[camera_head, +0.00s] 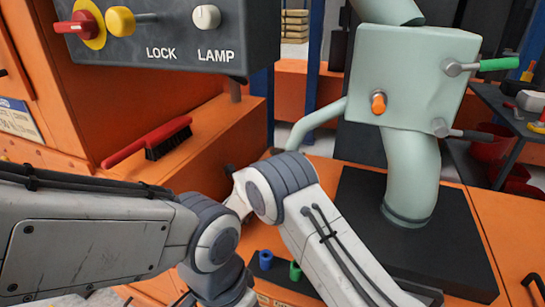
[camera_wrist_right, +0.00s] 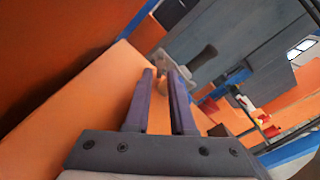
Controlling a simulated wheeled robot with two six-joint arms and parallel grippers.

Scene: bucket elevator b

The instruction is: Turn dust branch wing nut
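I cannot make out a wing nut for certain in either view. In the head view a pale green box (camera_head: 412,75) with a thick pipe (camera_head: 412,170) below it stands at the right. A thinner pale green branch pipe (camera_head: 318,122) leaves it toward the left. An orange knob (camera_head: 378,103) is on its front. A green-handled lever (camera_head: 490,65) and a dark-handled one (camera_head: 462,133) are on its right side. In the right wrist view my right gripper (camera_wrist_right: 160,75) is open, fingers a little apart, with orange surface between them. My left gripper does not show clearly.
A dark control box (camera_head: 165,35) with red, yellow and white knobs hangs at the upper left. A red brush (camera_head: 150,142) lies on the orange ledge. Blue and green cylinders (camera_head: 295,271) stand near the front. My arm links cover the lower middle.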

